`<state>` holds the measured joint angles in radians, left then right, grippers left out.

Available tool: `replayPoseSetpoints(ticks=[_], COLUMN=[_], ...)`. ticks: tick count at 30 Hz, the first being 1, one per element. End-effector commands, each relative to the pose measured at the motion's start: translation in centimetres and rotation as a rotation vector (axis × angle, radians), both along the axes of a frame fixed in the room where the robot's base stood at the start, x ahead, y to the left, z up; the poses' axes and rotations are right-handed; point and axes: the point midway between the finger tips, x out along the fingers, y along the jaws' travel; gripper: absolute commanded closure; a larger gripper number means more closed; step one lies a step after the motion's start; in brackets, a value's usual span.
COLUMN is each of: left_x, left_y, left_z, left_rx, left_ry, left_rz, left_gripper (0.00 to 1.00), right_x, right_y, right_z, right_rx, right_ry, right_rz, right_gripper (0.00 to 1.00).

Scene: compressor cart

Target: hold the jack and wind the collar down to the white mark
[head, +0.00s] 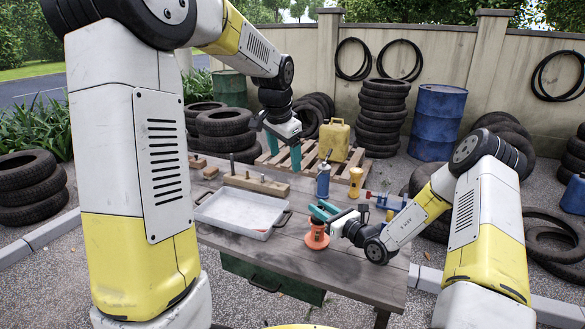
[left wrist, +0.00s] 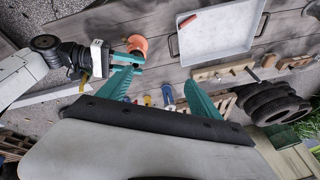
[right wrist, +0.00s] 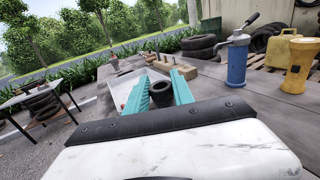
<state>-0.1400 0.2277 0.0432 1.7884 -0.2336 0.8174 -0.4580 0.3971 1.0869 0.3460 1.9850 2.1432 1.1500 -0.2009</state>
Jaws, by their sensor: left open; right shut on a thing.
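The orange jack (head: 316,238) stands upright on the table, near its front edge, with a wide round base. My right gripper (head: 322,213) is shut on its upper part from the right. In the right wrist view, a dark hollow cylinder (right wrist: 162,88) sits between the teal fingers; I cannot tell whether it is the collar or the jack's neck. The jack also shows in the left wrist view (left wrist: 137,44). My left gripper (head: 282,151) is open and empty, raised above the table's back, apart from the jack. I cannot make out the white mark.
A white tray (head: 239,213) lies left of the jack. Behind it is a wooden block with pegs (head: 257,184). Small coloured items (head: 388,201) lie at the right.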

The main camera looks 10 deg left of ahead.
Motion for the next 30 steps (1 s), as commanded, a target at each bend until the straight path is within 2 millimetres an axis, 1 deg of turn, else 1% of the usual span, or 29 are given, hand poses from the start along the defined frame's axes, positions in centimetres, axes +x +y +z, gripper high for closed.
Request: replayPoseSetpoints(ticks=[2,5,8,9,12,15,18,21,24,27,30], left_x=[0.9,2.9,5.7,6.8,9.2,11.0,12.3,13.0,13.0,12.6,11.6], left_y=[0.2,0.6,1.1,1.3,1.6,1.9,1.8,1.7,1.4,1.0,0.6], left_z=[-1.0,-3.1,-5.9,-7.2,-10.1,-12.8,-15.2,-17.4,-19.3,-20.8,-22.1], left_rx=[0.0,-0.008,-0.022,-0.029,-0.056,-0.089,-0.134,-0.188,-0.252,-0.326,-0.408], left_ry=[-0.018,-0.071,-0.153,-0.188,-0.282,-0.371,-0.458,-0.541,-0.622,-0.699,-0.772], left_rz=[0.004,0.01,0.017,0.017,0.013,0.005,-0.009,-0.02,-0.035,-0.046,-0.054], left_gripper=[0.27,0.27,0.27,0.27,0.27,0.27,0.27,0.27,0.27,0.27,0.27], right_x=[0.1,0.1,0.1,0.1,0.1,0.1,0.1,0.1,0.1,0.1,0.1], right_y=[0.1,0.1,0.1,0.1,0.1,0.1,0.1,0.1,0.1,0.1,0.1], right_z=[0.3,0.3,0.3,0.3,0.3,0.3,0.3,0.3,0.3,0.3,0.3], right_rx=[0.004,0.004,0.004,0.004,0.004,0.004,0.004,0.004,0.004,0.004,0.004], right_ry=[-0.006,-0.006,-0.006,-0.006,-0.006,-0.006,-0.006,-0.006,-0.006,-0.006,-0.006], right_rz=[0.001,0.0,0.0,0.0,0.0,0.001,0.001,0.001,0.0,0.0,0.001], right_gripper=[1.0,1.0,1.0,1.0,1.0,1.0,1.0,1.0,1.0,1.0,1.0])
